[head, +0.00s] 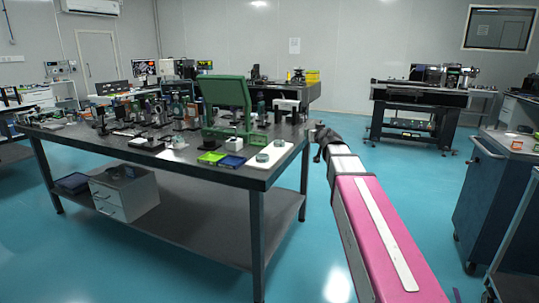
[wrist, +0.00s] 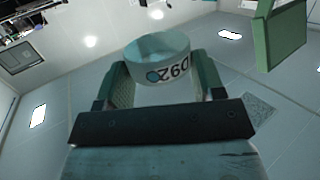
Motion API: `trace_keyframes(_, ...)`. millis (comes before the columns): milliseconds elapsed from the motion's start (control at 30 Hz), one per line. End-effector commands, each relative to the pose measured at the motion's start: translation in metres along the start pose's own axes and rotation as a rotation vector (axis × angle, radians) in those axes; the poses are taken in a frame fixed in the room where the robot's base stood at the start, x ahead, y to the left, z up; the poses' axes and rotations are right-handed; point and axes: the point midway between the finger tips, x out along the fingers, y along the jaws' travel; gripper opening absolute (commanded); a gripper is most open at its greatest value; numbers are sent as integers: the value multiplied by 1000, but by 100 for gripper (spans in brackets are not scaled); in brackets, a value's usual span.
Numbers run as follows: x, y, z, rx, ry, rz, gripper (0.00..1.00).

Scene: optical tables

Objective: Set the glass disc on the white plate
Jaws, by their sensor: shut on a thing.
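In the wrist view my gripper (wrist: 160,76) is shut on the glass disc (wrist: 150,62), a short pale round piece with a teal top and dark printed characters on its side. The two green fingers grip it from left and right, and it is clear of any surface there. My arm reaches to the right of that corner; the held disc cannot be made out in the head view.
A green tray (head: 211,157) and a blue tray (head: 232,162) lie left of the plate. A large green stand (head: 227,92) rises behind them. Several optical mounts crowd the table's left part. Open blue floor (head: 325,225) lies right of the table (head: 262,183).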

Motion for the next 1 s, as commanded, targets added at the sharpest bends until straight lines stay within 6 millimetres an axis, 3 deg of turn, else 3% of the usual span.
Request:
trace_keyframes(333, 33, -64, 2, -41, 1, -287, 30)
trace_keyframes(500, 46, -110, -7, -76, 2, -501, 30)
trace_keyframes(700, 50, -150, -22, -105, 2, -689, 30)
trace_keyframes(867, 50, -165, -29, -118, 2, -768, 30)
trace_keyframes(1000, 50, -168, -18, -118, -1, -780, 30)
